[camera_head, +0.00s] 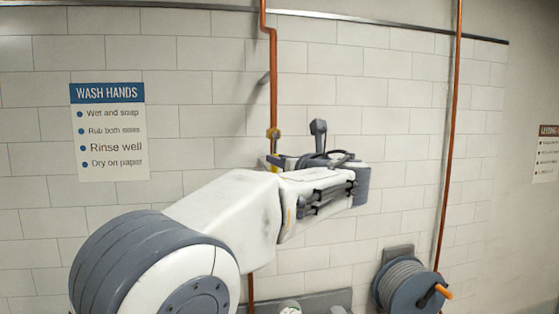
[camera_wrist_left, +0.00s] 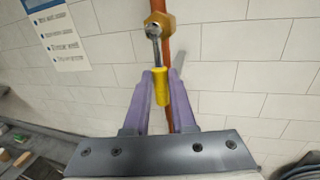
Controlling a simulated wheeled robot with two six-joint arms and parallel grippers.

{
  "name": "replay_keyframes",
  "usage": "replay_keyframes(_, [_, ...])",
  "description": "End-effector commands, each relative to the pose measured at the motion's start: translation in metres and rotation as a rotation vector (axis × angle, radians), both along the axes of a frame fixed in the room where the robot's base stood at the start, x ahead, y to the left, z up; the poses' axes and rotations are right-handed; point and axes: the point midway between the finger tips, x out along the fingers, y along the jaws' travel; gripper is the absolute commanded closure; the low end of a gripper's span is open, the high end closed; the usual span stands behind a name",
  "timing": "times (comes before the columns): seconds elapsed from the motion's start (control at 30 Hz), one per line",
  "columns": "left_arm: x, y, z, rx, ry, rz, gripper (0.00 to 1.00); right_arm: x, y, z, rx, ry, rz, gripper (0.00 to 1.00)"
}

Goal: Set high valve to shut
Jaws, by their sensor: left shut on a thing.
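The high valve has a brass body (camera_head: 273,133) on a copper pipe on the tiled wall. In the left wrist view the brass body (camera_wrist_left: 158,20) is at the top. Its steel lever with a yellow grip (camera_wrist_left: 159,82) runs down from it, roughly along the pipe. My left gripper (camera_wrist_left: 161,78) has its two purple fingers on either side of the yellow grip and is shut on it. In the head view my left gripper (camera_head: 270,161) is just below the valve body, and my arm hides most of the lever. My right gripper is not in view.
The copper pipe (camera_head: 273,80) runs up the wall, with another pipe (camera_head: 453,110) to the right. A hose reel (camera_head: 408,286) is at lower right. A hand-washing sign (camera_head: 110,130) hangs at left. The wall around the valve is mostly bare.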

Motion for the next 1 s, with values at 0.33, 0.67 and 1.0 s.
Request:
replay_keyframes(0.33, [-0.001,0.005,0.0,0.09,0.017,-0.001,1.0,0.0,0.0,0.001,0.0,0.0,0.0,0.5])
replay_keyframes(0.67, [-0.001,0.005,0.0,0.089,0.017,0.0,0.46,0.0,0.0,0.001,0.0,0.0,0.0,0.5])
replay_keyframes(1.0, [-0.03,-0.01,-0.005,0.086,0.015,-0.005,0.46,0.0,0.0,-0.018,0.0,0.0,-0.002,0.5])
